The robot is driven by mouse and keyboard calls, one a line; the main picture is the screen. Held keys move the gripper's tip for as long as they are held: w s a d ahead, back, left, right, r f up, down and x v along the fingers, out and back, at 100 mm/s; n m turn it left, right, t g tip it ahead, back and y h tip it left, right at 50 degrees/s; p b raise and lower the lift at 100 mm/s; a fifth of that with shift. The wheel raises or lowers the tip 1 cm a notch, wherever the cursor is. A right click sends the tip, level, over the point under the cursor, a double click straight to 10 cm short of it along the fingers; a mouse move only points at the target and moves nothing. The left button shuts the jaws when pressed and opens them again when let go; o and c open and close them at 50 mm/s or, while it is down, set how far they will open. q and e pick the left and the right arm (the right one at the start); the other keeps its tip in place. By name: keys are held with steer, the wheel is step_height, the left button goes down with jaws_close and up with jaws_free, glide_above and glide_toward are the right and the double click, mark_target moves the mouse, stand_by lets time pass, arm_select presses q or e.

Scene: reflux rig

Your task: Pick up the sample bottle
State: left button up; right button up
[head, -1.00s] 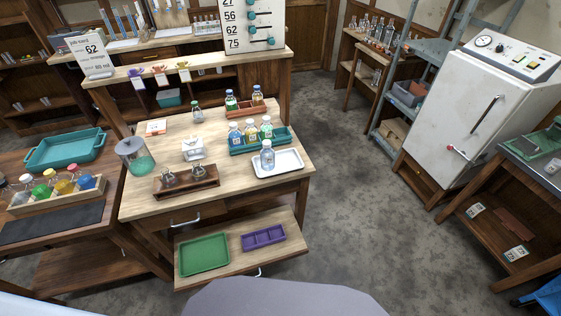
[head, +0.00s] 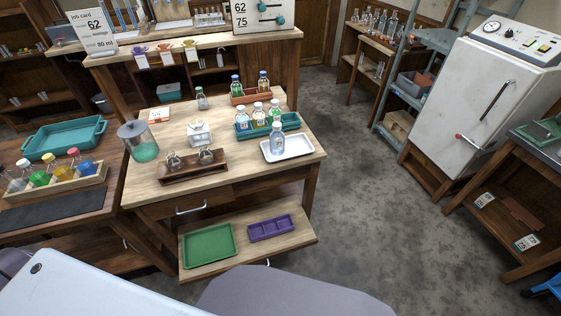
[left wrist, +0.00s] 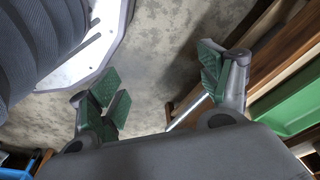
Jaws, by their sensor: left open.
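A clear bottle with a pale label and a light cap (head: 277,142) stands upright on a white tray (head: 301,148) at the right front of the wooden table. A smaller capped bottle (head: 201,99) stands alone further back on the table. I cannot tell for sure which one is the sample bottle. My left gripper (left wrist: 160,92) shows only in the left wrist view, with its green-padded fingers spread apart and nothing between them; grey floor lies beyond. It is away from both bottles. My right gripper is in neither view.
A teal rack (head: 288,122) of several bottles stands just behind the white tray. A wooden rack (head: 191,175) with flasks and a jar (head: 145,150) stand to the left. A lower shelf holds a green tray (head: 208,247) and a purple tray (head: 271,229).

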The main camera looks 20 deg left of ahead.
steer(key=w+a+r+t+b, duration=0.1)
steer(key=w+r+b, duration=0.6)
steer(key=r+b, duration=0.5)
arm_select(q)
steer(key=w+d+r+m+t, duration=0.1)
steer(key=w+r+m+t, duration=0.4)
steer(key=w+r+m, duration=0.6)
steer(key=w+r+m+t+b, duration=0.1)
steer(key=w+r+m+t, duration=0.4)
steer(key=w+r+m, duration=0.6)
steer(key=w+d+r+m+t+b, duration=0.1)
steer(key=w+r+m+t, duration=0.5)
steer(key=r, duration=1.8)
steer(key=shift+w+d+m, duration=0.3)
steer(key=shift+w+m, duration=2.7)
steer(key=shift+w, duration=0.1)
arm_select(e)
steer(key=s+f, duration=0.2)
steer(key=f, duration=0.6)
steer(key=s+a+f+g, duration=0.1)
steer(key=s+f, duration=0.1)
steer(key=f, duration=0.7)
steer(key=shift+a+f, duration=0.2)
arm_select(q)
steer(key=shift+w, duration=0.1)
